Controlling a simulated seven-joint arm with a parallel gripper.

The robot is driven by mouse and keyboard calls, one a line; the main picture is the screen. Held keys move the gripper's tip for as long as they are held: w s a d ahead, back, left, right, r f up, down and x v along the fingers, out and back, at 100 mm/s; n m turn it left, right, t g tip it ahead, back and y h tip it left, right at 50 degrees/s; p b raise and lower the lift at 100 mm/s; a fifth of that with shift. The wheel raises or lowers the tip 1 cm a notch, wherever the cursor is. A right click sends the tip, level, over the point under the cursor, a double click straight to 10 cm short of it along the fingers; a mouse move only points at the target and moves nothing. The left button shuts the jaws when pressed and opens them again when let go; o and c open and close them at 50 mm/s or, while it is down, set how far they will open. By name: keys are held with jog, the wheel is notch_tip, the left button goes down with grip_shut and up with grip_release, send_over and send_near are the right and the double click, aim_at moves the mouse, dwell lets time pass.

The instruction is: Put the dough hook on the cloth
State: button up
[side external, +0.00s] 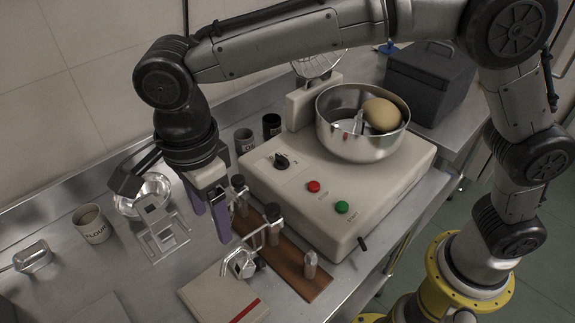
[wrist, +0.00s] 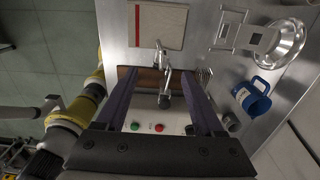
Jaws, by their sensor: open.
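The metal dough hook (side external: 252,243), with a dark round top, is at the brown board (side external: 300,281). Its curved end reaches toward the cloth (side external: 215,300), a beige piece with a red stripe lying flat on the counter. In the wrist view the hook (wrist: 163,76) shows between my fingers, near the edge of the cloth (wrist: 157,25). My gripper (side external: 209,222) is open, pointing down, and its fingers are apart from each other with nothing held. In the side view it appears left of the hook's dark top. I cannot tell its exact height above the hook.
The mixer base (side external: 350,190) with red and green buttons carries a steel bowl (side external: 335,140) holding dough. Another dark-topped tool (side external: 238,183) and a metal peg (side external: 310,266) stand near the board. A metal frame (side external: 160,240), small bowl (side external: 128,205) and flour cup (side external: 92,225) sit left.

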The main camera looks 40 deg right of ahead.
jog(key=s+d+r+n+t+y, duration=0.1)
jog(key=d+r+n, duration=0.3)
jog(key=d, duration=0.6)
jog(key=s+d+r+n+t, duration=0.1)
jog(key=s+d+r+n, duration=0.2)
jog(key=d, duration=0.7)
jog(key=s+d+f+n+t+h, duration=0.1)
jog(key=s+d+f+n+t, duration=0.2)
jog(key=s+d+n, duration=0.8)
jog(key=s+d+f, duration=0.1)
jog(key=d, duration=0.2)
jog(key=c, duration=0.4)
jog(key=shift+o, duration=0.2)
